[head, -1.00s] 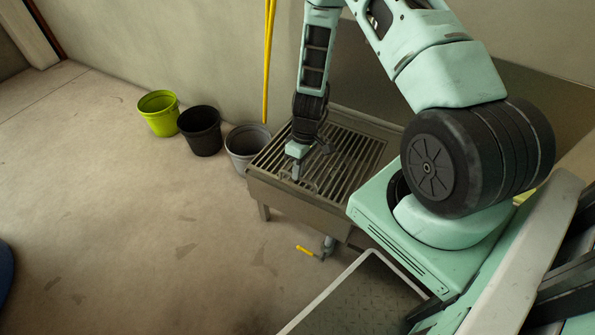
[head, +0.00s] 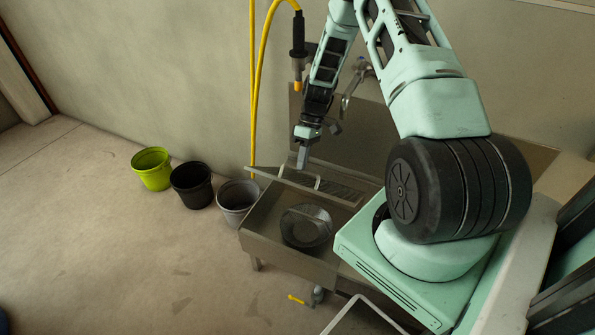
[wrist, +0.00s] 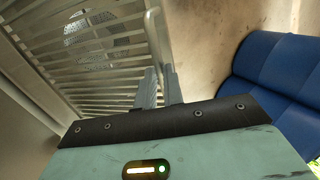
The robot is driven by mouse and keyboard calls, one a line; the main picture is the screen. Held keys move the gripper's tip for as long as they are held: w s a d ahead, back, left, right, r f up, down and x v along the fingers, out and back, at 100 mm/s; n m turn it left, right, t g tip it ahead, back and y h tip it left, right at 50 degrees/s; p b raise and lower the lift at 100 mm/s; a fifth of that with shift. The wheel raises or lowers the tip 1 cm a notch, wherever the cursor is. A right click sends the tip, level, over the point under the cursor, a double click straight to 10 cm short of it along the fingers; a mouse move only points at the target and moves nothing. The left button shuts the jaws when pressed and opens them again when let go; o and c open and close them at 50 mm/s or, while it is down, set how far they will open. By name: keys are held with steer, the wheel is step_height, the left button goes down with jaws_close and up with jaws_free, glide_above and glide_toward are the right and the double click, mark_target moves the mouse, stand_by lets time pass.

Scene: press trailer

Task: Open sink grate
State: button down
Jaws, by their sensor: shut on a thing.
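The sink grate (head: 335,188) is raised at its front edge and tilted up over the metal sink (head: 262,232). Under it the sink's basin is open to view, with a round metal bowl-like part (head: 306,226) inside. My gripper (head: 302,163) is at the grate's raised front edge, shut on the grate's handle (head: 317,182). In the wrist view the gripper fingers (wrist: 163,88) are close together beside the handle bar, and the slats of the grate (wrist: 95,75) fill the left side. The fingertips' exact contact is hard to see.
Green (head: 152,169), black (head: 192,185) and grey (head: 238,201) buckets stand left of the sink. A yellow hose (head: 257,100) hangs by the wall, near my arm. A faucet (head: 352,85) stands behind the sink. A blue object (wrist: 270,80) shows in the wrist view. The left floor is clear.

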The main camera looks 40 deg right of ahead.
steer(key=shift+w+d, duration=0.2)
steer(key=shift+d, duration=0.55)
steer(key=shift+w+d, duration=0.15)
steer(key=shift+d, duration=0.6)
steer(key=c, duration=1.5)
jaws_free()
steer(key=shift+d+f, duration=0.15)
steer(key=shift+w+a+r, duration=0.1)
steer(key=shift+a+r, duration=0.1)
step_height(320, 180, up, 10)
steer(key=shift+f+p, duration=0.1)
steer(key=shift+p, duration=0.45)
